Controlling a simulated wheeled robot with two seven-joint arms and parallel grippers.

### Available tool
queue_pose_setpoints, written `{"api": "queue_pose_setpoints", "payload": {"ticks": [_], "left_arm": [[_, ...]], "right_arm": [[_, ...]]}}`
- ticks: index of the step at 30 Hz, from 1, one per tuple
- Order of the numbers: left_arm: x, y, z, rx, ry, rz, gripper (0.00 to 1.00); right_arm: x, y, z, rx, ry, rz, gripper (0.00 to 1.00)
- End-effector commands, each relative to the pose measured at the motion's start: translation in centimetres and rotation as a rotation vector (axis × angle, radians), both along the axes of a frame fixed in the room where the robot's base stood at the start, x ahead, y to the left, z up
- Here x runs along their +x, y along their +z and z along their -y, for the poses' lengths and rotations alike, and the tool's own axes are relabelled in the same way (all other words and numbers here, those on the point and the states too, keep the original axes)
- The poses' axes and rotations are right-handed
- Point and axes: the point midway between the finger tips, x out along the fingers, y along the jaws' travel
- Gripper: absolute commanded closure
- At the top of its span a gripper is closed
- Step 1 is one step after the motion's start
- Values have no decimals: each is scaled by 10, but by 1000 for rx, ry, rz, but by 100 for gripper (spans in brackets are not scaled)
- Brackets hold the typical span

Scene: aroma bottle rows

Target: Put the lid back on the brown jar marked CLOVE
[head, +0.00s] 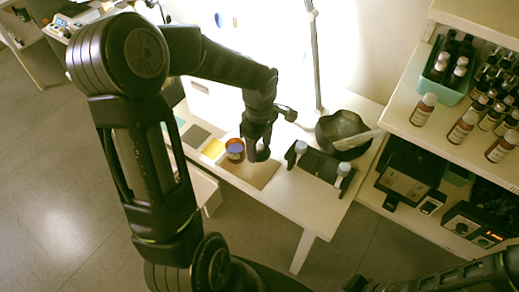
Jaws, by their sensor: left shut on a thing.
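A small brown jar (235,154) stands on the tan mat (262,178) on the white table. Its top looks bluish, and its marking is too small to read. My left gripper (257,154) points down just right of the jar, close beside it. It is shut on a small dark thing, apparently the lid, mostly hidden between the fingers. I cannot tell whether it touches the mat. My right arm (440,281) comes in at the lower right. Its gripper end, at the bottom edge, is dark and cut off, so its opening is unclear.
A dark rack (318,165) with white-capped bottles stands right of the mat, before a dark bowl (341,128). A lamp pole (316,60) rises behind. A shelf (400,110) with several bottles is at right.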

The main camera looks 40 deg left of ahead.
Motion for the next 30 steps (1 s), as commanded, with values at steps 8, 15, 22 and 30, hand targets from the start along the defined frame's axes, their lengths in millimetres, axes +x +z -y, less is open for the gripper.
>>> {"api": "queue_pose_setpoints", "payload": {"ticks": [8, 15, 22, 30], "left_arm": [[0, 0, 0, 0, 0, 1, 81], [1, 0, -1, 1, 6, 1, 81], [5, 15, -39, 1, 212, 1, 81], [4, 32, -93, 1, 511, 2, 81]], "right_arm": [[0, 0, 0, 0, 0, 0, 100], [0, 1, 0, 0, 0, 0, 100], [-1, 10, 0, -3, -1, -3, 100], [-2, 18, 1, -5, -2, -7, 100]]}}
